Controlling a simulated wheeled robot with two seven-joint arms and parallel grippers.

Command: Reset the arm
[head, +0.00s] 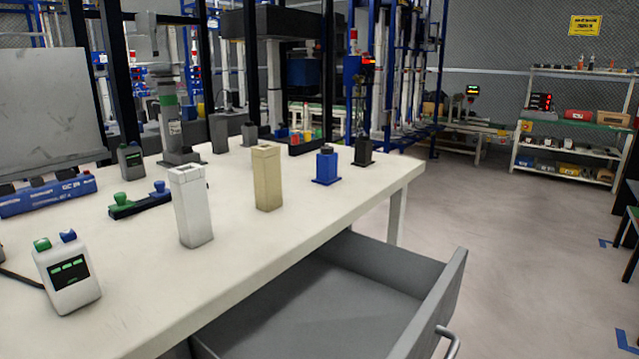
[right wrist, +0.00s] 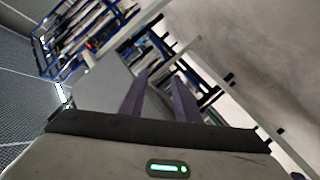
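Neither of my arms nor grippers shows in the head view. In the right wrist view my right gripper (right wrist: 160,82) shows two dark purple fingers standing apart, with nothing held between them. The wrist picture is tilted, with blue racks and pale floor beyond the fingers. My left gripper is out of view.
A white table (head: 330,205) bears a white block (head: 192,207), a beige block (head: 267,178), a blue block (head: 326,166) and a white control box (head: 66,275). Below it a grey drawer (head: 330,300) stands open and looks empty. Open floor (head: 480,215) lies to the right.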

